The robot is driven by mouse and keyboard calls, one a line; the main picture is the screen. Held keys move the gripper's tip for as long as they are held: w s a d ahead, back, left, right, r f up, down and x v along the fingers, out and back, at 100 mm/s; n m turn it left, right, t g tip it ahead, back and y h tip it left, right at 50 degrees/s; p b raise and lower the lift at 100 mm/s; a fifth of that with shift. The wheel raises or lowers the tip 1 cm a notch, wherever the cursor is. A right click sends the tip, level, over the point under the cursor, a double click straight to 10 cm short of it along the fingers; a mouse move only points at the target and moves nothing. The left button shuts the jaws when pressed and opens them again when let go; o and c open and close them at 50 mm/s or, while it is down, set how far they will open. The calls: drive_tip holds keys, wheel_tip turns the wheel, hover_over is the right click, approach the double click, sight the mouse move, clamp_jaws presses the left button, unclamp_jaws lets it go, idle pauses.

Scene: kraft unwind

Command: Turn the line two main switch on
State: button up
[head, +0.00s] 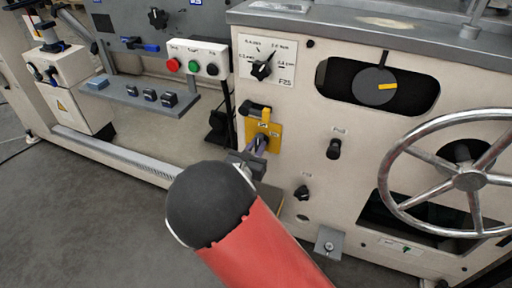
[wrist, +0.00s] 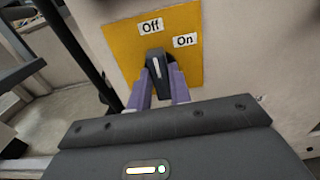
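A yellow plate (wrist: 118,45) on the cream machine front carries the labels "Off" (wrist: 150,27) and "On" (wrist: 185,40). The plate also shows in the head view (head: 275,130). A black switch knob (wrist: 155,62) with a white mark sits on the plate. Its mark points up, roughly toward "Off"; "On" is up and to the right of it. My gripper (wrist: 161,82) has its purple fingers on either side of the knob and appears shut on it. In the head view my gripper (head: 256,146) is at the plate's lower part, and the knob is hidden.
A rotary selector (head: 262,70), a small black knob (head: 334,149) and a large handwheel (head: 468,180) are on the same front. A shelf (head: 135,97) and button box (head: 198,62) stand left.

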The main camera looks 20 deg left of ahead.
clamp_jaws()
drive_tip(key=shift+b, duration=0.3)
drive_tip(key=shift+d+f+m+b, duration=0.1)
drive_tip(key=shift+m+b, duration=2.8)
drive_tip(key=shift+m, duration=0.1)
drive_tip(key=shift+d+f+m+b, duration=0.1)
drive_tip(key=shift+f+m+b, duration=0.05)
drive_tip(key=shift+m+b, duration=2.85)
drive_tip(key=shift+d+f+m+b, duration=0.1)
drive_tip(key=shift+m+b, duration=2.75)
drive_tip(key=shift+m, duration=0.15)
drive_tip(key=o, duration=0.6)
unclamp_jaws()
drive_tip(key=shift+c, duration=0.2)
